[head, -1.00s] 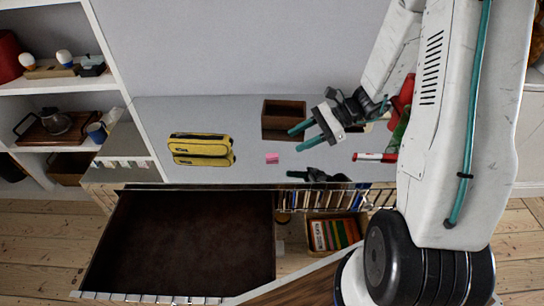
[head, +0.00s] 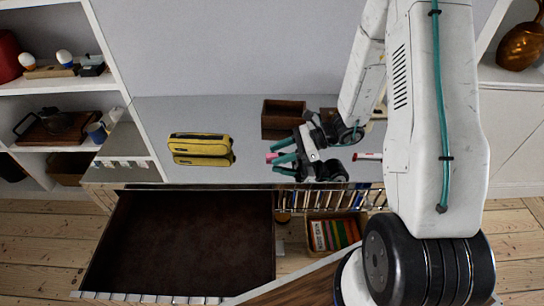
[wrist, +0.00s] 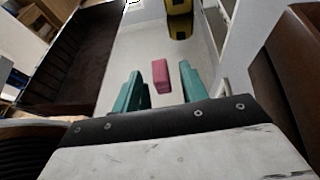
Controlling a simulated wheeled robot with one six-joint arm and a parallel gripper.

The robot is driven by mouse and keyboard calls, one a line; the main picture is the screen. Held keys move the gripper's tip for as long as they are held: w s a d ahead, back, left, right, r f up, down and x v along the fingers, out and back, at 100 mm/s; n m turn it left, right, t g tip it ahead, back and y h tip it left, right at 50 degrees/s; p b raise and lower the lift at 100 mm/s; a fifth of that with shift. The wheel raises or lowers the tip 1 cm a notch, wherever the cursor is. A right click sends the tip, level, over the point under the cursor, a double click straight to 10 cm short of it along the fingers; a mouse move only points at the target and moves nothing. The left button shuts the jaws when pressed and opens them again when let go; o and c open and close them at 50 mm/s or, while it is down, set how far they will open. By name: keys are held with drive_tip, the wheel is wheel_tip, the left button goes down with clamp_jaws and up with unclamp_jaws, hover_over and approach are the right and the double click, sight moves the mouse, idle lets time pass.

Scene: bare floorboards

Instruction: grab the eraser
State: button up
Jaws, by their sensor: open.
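The eraser is a small pink block (wrist: 160,76) on the grey tabletop. In the wrist view it lies just ahead of my gripper (wrist: 160,90), between the lines of the two teal fingers. In the head view the eraser (head: 271,158) is mostly hidden, with a bit of pink showing beside the fingertips of my gripper (head: 276,159). My gripper is open, with nothing between its fingers. I cannot tell exactly how far the fingertips are from the eraser.
A yellow pencil case (head: 200,145) lies to the left on the table. A brown open box (head: 283,115) stands behind my gripper. A red and white marker (head: 368,156) lies to the right.

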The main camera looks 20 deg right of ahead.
clamp_jaws()
